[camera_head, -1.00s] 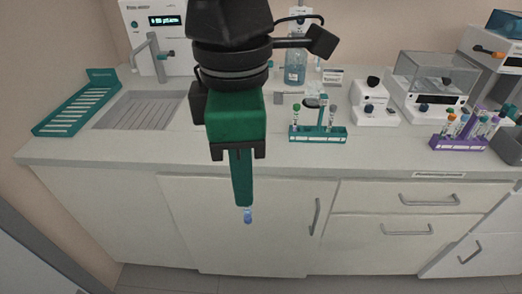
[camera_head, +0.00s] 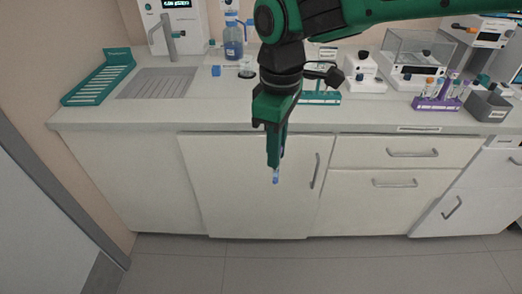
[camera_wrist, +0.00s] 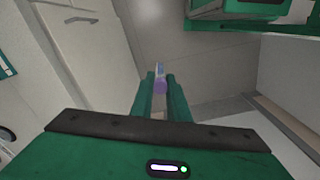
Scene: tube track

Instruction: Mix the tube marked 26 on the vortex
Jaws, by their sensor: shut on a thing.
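My gripper (camera_head: 274,163) hangs in front of the cabinet doors, below the counter's front edge. It is shut on a small tube (camera_head: 276,176), whose bluish end sticks out below the fingertips. In the wrist view the tube (camera_wrist: 160,84) shows purple and blue between the two green fingers. Its marking cannot be read. The vortex may be the small white device (camera_head: 363,76) with a dark top, on the counter behind and right of my gripper.
A teal rack (camera_head: 322,98) stands on the counter, partly behind my arm. A purple rack (camera_head: 436,104) with several tubes, a clear-covered device (camera_head: 415,60) and a grey box (camera_head: 487,105) stand right. A sink (camera_head: 155,84) and teal tray (camera_head: 98,82) are left. Floor in front is clear.

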